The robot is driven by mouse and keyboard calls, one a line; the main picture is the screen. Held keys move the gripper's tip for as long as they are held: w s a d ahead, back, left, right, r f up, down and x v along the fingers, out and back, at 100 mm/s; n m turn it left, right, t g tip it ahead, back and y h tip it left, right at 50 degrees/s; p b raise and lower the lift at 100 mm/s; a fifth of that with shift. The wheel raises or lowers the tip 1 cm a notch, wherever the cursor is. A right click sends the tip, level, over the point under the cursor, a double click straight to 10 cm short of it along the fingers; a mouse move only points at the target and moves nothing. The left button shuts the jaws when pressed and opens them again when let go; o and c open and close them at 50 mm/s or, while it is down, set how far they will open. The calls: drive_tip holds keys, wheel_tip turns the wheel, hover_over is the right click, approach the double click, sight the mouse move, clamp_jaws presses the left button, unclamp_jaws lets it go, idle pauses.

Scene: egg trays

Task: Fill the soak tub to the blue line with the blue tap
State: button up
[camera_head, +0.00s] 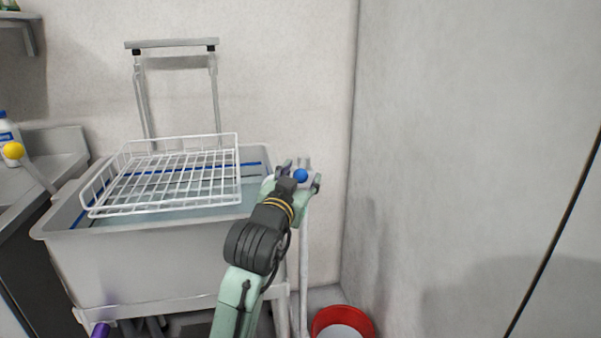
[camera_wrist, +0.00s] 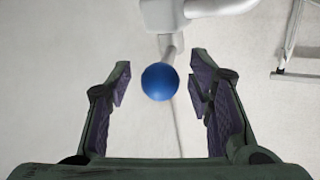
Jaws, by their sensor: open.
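The soak tub (camera_head: 140,262) is a grey basin in the head view with water (camera_head: 212,212) in it. A blue line (camera_head: 252,164) runs along its inner wall; the water surface looks below the line at the back. The blue tap's round knob (camera_head: 301,175) is at the tub's right end, and it also shows in the wrist view (camera_wrist: 160,81). My gripper (camera_head: 300,184) is open around the knob. In the wrist view the two fingers (camera_wrist: 160,84) stand on either side of the knob, with a gap on each side. I cannot see water running.
A white wire rack (camera_head: 165,210) lies across the tub's top. A yellow knob (camera_head: 13,150) on a lever is at the far left, near a white bottle (camera_head: 8,130). A red bucket (camera_head: 362,314) stands on the floor at right. A wall (camera_head: 470,140) closes the right side.

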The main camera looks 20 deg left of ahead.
drive_tip(key=shift+w, duration=0.3)
drive_tip(key=shift+c, duration=0.4)
clamp_jaws()
idle(0.4)
